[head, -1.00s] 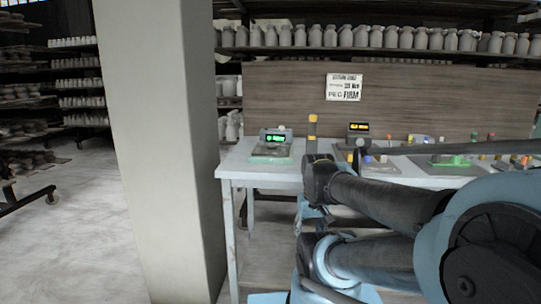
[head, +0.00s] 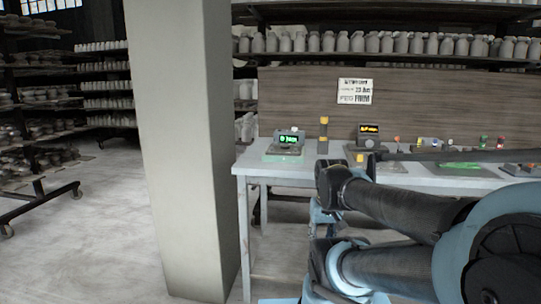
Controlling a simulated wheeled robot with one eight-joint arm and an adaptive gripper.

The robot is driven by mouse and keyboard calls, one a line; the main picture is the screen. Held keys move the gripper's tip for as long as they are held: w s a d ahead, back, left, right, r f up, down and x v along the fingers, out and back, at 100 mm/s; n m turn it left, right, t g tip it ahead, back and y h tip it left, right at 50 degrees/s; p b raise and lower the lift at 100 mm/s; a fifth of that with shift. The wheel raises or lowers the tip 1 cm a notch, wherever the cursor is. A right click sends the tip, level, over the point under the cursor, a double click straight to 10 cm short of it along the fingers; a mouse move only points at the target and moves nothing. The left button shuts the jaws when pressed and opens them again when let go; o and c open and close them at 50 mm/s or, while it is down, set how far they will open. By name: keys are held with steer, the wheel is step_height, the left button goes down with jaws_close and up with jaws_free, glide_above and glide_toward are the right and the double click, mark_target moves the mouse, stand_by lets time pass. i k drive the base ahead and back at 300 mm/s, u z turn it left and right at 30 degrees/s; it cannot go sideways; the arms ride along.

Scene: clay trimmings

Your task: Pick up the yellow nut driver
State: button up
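A pale table (head: 285,172) stands ahead, with small tools and coloured pieces along its top. I cannot surely pick out the yellow nut driver. A small yellow piece (head: 360,159) shows just above my arm, too small to identify. An upright grey and yellow post-like thing (head: 324,134) stands at the back of the table, left of it. My dark and blue arm crosses the lower right and hides part of the table's front and right side. My gripper cannot be made out.
A pale pillar (head: 187,150) stands close at left, near the table's left end. A scale with a green display (head: 289,140) and a box with an amber display (head: 369,133) sit on the table. A wooden panel (head: 430,105) rises behind. Open floor (head: 95,225) lies left of the pillar.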

mark_target(323, 119)
steer(key=z, duration=0.05)
steer(key=k, duration=0.2)
steer(key=u, duration=0.5)
steer(key=i, duration=1.35)
steer(key=z, duration=0.8)
steer(key=k, duration=1.1)
steer(key=z, duration=0.55)
steer(key=i, duration=0.5)
